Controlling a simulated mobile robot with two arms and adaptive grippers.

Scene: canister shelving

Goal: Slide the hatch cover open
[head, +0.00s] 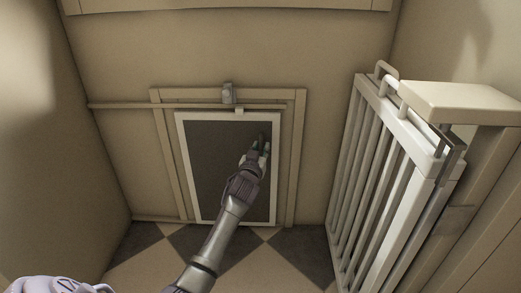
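The hatch cover (215,160) is a dark panel in a white frame, set against the tan back wall. It hangs below a horizontal rail (130,106) that runs out to the left, and it covers most of the opening inside the tan surround (299,150). My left gripper (262,144) is in front of the cover's upper right part, close to the right strip of its white frame. I cannot tell whether it touches the cover, or how far its fingers are apart. My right gripper is not in view.
A small grey fitting (228,92) sits at the top of the surround, above the rail. A white barred gate (390,160) stands at the right beside a tan post (480,105). The checkered floor (290,255) below the hatch looks clear.

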